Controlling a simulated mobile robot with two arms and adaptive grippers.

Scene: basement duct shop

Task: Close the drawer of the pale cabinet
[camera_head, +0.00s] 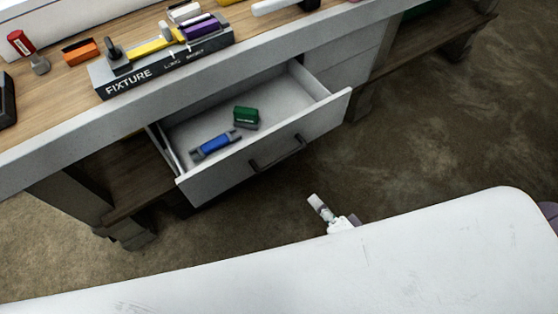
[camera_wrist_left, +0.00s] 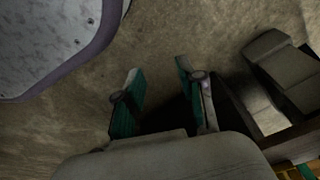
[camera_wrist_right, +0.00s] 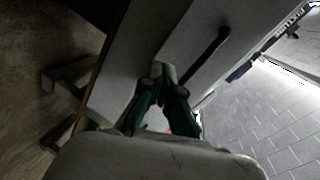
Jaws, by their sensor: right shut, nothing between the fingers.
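The pale cabinet's drawer (camera_head: 235,165) stands pulled out under the bench top, with a dark bar handle (camera_head: 278,155) on its front. Inside lie a blue piece (camera_head: 215,145) and a green piece (camera_head: 246,115). My right gripper (camera_head: 316,201) is shut and empty, in front of the drawer and apart from its front in the head view. In the right wrist view its closed fingertips (camera_wrist_right: 160,70) show against a pale panel, near the dark handle (camera_wrist_right: 207,55); contact cannot be told. My left gripper (camera_wrist_left: 158,72) is open and empty over the floor, outside the head view.
The wooden bench top (camera_head: 60,95) above the drawer carries a dark box marked FIXTURE (camera_head: 165,66), an orange block (camera_head: 80,52) and a red-capped item (camera_head: 22,43). A dark wooden shelf (camera_head: 430,50) lies right of the cabinet. Brown floor (camera_head: 430,140) is clear before the drawer.

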